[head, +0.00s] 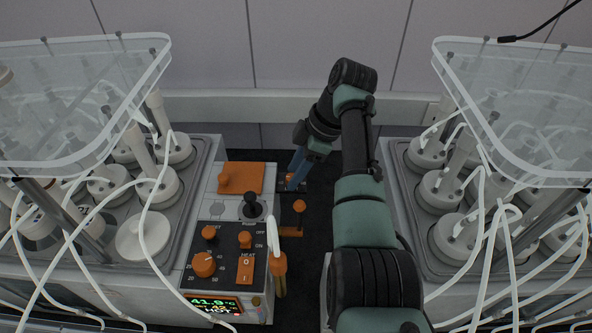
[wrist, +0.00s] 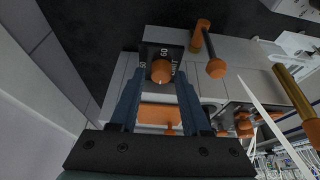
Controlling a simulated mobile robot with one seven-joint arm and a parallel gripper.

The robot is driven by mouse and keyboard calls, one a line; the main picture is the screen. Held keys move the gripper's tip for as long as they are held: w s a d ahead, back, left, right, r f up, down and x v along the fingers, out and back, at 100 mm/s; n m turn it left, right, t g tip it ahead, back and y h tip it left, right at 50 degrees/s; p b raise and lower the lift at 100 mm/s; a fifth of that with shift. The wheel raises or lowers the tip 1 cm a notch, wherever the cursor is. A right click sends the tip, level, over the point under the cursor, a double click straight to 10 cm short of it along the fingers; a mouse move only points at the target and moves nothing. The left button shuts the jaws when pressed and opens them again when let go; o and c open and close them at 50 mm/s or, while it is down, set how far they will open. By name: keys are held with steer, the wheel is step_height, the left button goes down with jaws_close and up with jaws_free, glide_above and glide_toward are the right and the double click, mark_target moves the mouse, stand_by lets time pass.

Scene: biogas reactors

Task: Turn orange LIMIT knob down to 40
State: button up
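The orange LIMIT knob (wrist: 161,71) sits on a small black dial plate (wrist: 163,48) in the wrist view, with the numbers 50 and 60 and the word LIMIT beside it. A small pale mark shows on the knob's face. My gripper (wrist: 159,78) is open, its two blue fingers on either side of the knob; I cannot tell whether they touch it. In the head view my gripper (head: 295,170) points down at the far right of the control unit, with the LIMIT knob (head: 291,179) small and partly hidden at its tips.
An orange plate with a knob (head: 240,178), a black joystick (head: 251,207) and an orange-tipped lever (head: 299,206) stand nearby. The front panel holds a larger orange dial (head: 204,265), a HEAT switch (head: 246,269) and a lit display (head: 213,304). Reactors with white tubes flank both sides.

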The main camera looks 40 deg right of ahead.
steer(key=p+v, duration=0.1)
steer(key=v, duration=1.2)
steer(key=shift+p, duration=0.3)
steer(key=shift+w, duration=0.15)
